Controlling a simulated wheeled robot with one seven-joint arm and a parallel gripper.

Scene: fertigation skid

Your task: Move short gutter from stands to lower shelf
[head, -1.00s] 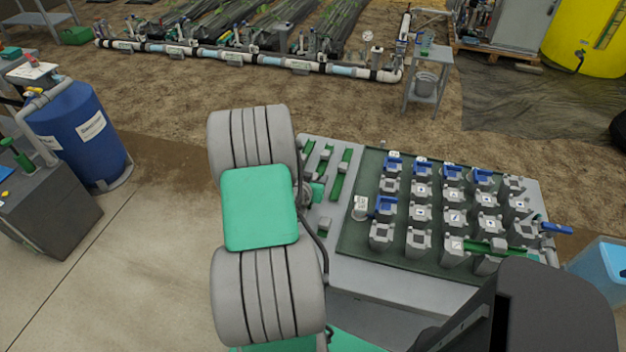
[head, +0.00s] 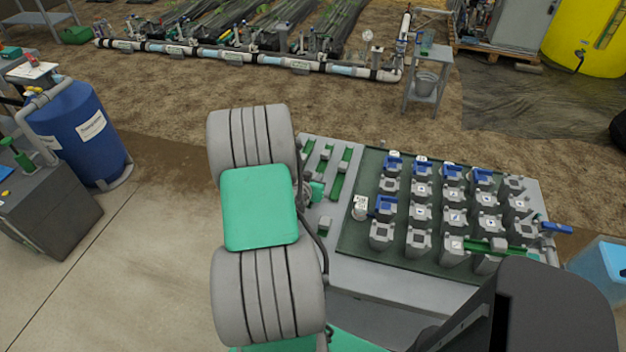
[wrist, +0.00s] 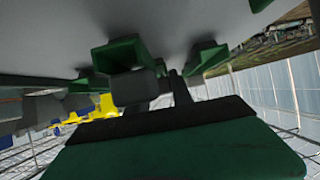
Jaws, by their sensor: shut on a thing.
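My gripper (head: 306,192) is at the left end of the bench, mostly hidden behind my arm's grey and green links. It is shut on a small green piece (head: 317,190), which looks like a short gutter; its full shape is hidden. More green channel pieces (head: 344,165) lie on the bench's left strip. In the wrist view, open-ended green channels (wrist: 118,56) and (wrist: 207,57) show close by against a grey surface. Another green piece (head: 483,245) rests among grey block-like stands (head: 455,248) at the front right. I cannot make out a lower shelf.
The grey bench (head: 350,270) carries a dark green mat (head: 352,232) with rows of grey stands, several topped with blue parts (head: 422,165). A blue barrel (head: 80,135) is far left. Floor between is clear.

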